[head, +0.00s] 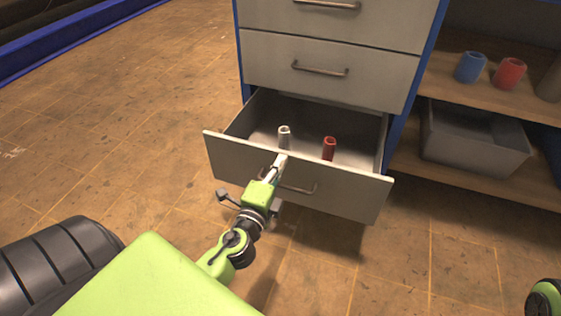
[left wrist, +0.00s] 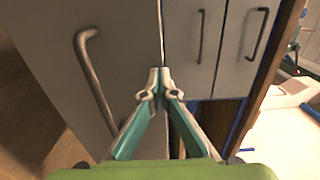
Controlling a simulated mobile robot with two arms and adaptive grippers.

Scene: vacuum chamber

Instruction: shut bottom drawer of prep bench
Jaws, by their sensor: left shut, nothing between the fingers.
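The bottom drawer (head: 220,157) of the prep bench (head: 262,62) stands pulled open in the head view. A white cylinder (head: 284,137) and a red cylinder (head: 329,148) stand upright inside it. My left gripper (head: 281,160) is shut and empty at the drawer front, close to its top edge and above the handle (head: 298,189). In the left wrist view the shut fingertips (left wrist: 159,76) are near the drawer front (left wrist: 110,30), with its bent handle (left wrist: 92,75) to their left. I cannot tell whether they touch it. My right gripper is not in view.
The two drawers above (head: 375,81) are shut. To the right, a shelf (head: 440,60) holds a blue cup (head: 470,67) and a red cup (head: 509,73), with a grey bin (head: 475,148) below. The floor (head: 140,120) left of the bench is clear.

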